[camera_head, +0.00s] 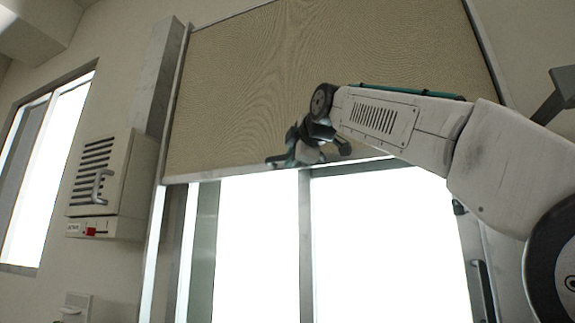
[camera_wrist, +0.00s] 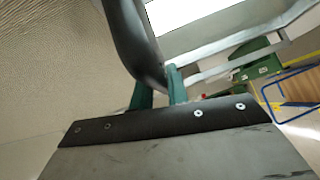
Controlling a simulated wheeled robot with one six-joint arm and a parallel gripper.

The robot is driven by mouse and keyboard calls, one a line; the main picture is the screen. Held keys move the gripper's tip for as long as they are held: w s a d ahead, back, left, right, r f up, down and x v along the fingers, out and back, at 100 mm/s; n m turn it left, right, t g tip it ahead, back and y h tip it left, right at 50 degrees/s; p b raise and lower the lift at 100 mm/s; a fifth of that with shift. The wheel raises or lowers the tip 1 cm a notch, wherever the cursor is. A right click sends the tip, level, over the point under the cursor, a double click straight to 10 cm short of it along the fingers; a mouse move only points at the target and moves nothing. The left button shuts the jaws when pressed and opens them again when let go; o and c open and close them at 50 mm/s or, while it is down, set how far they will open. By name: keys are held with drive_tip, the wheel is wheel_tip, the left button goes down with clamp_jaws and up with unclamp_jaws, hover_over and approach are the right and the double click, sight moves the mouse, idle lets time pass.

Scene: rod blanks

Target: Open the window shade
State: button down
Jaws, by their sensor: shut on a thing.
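The beige window shade (camera_head: 235,100) hangs over the upper part of the window, and its pale bottom bar (camera_head: 230,172) runs across above the bright panes. My gripper (camera_head: 288,158) is at the shade's lower edge, left of its middle. In the wrist view, my gripper's teal fingers (camera_wrist: 158,88) are shut on a dark curved piece (camera_wrist: 135,40), seemingly the shade's pull handle. The shade's fabric (camera_wrist: 50,60) fills the left of that view. The exact grip is partly hidden behind the handle and, in the head view, too small to tell.
A wall box (camera_head: 105,175) with a handle and a red switch is left of the window. The lower panes (camera_head: 385,245) are uncovered. A green object (camera_wrist: 257,58) and a blue tubular frame (camera_wrist: 290,90) stand far below in the wrist view.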

drive_tip(key=c, duration=1.4)
unclamp_jaws()
drive_tip(key=shift+o, duration=0.2)
drive_tip(key=v, duration=0.8)
drive_tip(key=shift+w, duration=0.1)
